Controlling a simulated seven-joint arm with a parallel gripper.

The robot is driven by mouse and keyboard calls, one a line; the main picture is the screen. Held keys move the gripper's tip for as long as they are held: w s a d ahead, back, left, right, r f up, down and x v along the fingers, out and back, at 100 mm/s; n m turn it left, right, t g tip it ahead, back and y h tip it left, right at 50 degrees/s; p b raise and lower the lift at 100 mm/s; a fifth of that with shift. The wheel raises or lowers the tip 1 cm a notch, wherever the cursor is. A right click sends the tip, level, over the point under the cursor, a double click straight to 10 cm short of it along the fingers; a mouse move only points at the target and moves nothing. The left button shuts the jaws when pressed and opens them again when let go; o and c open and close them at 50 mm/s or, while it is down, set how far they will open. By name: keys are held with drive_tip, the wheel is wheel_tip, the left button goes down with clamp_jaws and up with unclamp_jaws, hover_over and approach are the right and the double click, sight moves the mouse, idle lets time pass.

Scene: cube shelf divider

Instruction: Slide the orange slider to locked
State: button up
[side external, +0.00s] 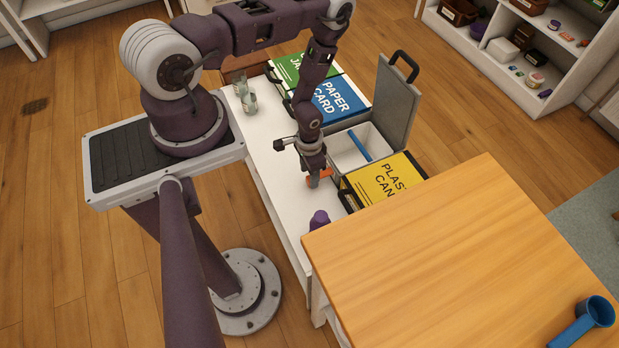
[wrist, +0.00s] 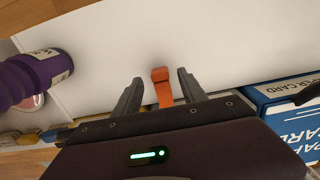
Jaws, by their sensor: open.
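The orange slider (wrist: 163,93) shows in the wrist view between the two dark fingers of my gripper (wrist: 161,80). The fingers stand apart, one on each side of it, with a visible gap; whether either touches it is unclear. In the side external view the slider (side external: 323,176) is a small orange patch, partly hidden by my gripper (side external: 314,180), which points down at the white shelf in front of the bins. What the slider is mounted on and any locked marking are not clear.
An open grey bin (side external: 338,157) with a raised lid (side external: 395,100) stands between the blue paper bin (side external: 336,101) and the yellow bin (side external: 385,180). A purple bottle (side external: 318,220) and clear glasses (side external: 246,98) stand on the white shelf (side external: 262,145). A wooden table (side external: 450,250) is nearby.

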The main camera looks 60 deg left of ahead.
drive_tip(key=shift+f, duration=1.55)
clamp_jaws()
drive_tip(key=shift+r, duration=0.1)
